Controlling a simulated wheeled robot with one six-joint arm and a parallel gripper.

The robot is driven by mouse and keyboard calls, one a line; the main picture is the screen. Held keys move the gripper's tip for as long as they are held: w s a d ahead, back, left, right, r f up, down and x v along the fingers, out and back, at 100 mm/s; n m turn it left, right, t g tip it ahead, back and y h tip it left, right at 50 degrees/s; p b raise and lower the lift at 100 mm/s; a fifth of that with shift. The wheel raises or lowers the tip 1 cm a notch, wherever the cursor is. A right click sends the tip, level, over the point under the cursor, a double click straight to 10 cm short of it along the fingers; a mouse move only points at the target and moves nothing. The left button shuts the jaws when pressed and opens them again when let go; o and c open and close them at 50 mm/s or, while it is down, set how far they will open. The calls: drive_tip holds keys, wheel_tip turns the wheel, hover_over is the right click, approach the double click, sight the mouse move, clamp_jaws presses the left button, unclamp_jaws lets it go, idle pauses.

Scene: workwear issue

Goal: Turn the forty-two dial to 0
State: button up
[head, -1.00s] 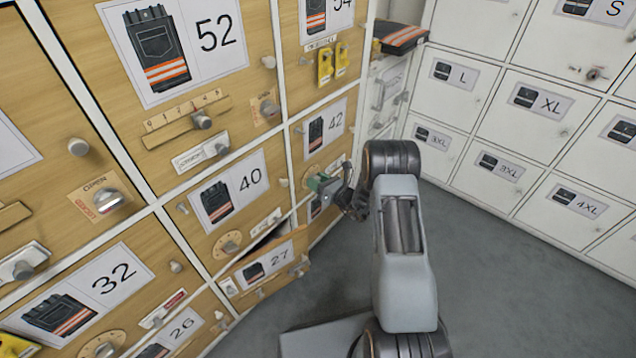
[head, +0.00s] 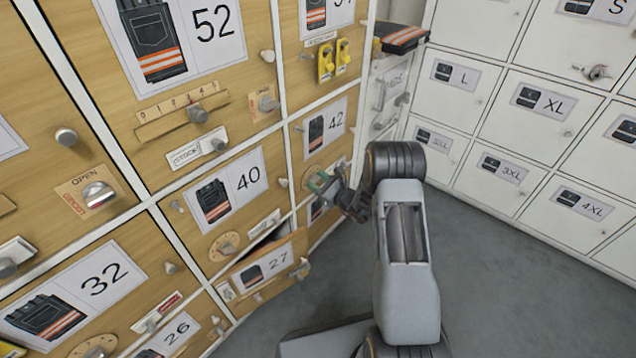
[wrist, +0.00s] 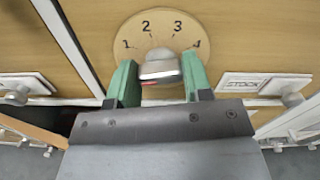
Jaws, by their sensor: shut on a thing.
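The forty-two dial (wrist: 160,32) is a round wooden plate on the number 42 door. In the wrist view, 1, 2 and 3 show along its upper part, with another mark at right; no 0 can be seen. Its grey knob (wrist: 159,66) has a small red mark on its near, lower edge. My gripper (wrist: 160,76) has its green fingers either side of the knob and is shut on it. In the head view my gripper (head: 322,184) is at the 42 door (head: 327,125), covering most of the dial. I cannot tell which number the knob points to.
The number 27 drawer (head: 265,266) stands partly open below left of my gripper. A STOCK slider (wrist: 262,84) sits right of the dial in the wrist view. White lockers (head: 535,106) line the right side; grey floor (head: 490,280) is clear.

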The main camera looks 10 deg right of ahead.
drive_tip(key=shift+d, duration=0.15)
drive_tip(key=o, duration=0.9)
drive_tip(key=p+v, duration=0.4)
drive_tip(key=v, duration=0.9)
drive_tip(key=shift+s+d, duration=0.15)
drive_tip(key=shift+s, duration=0.2)
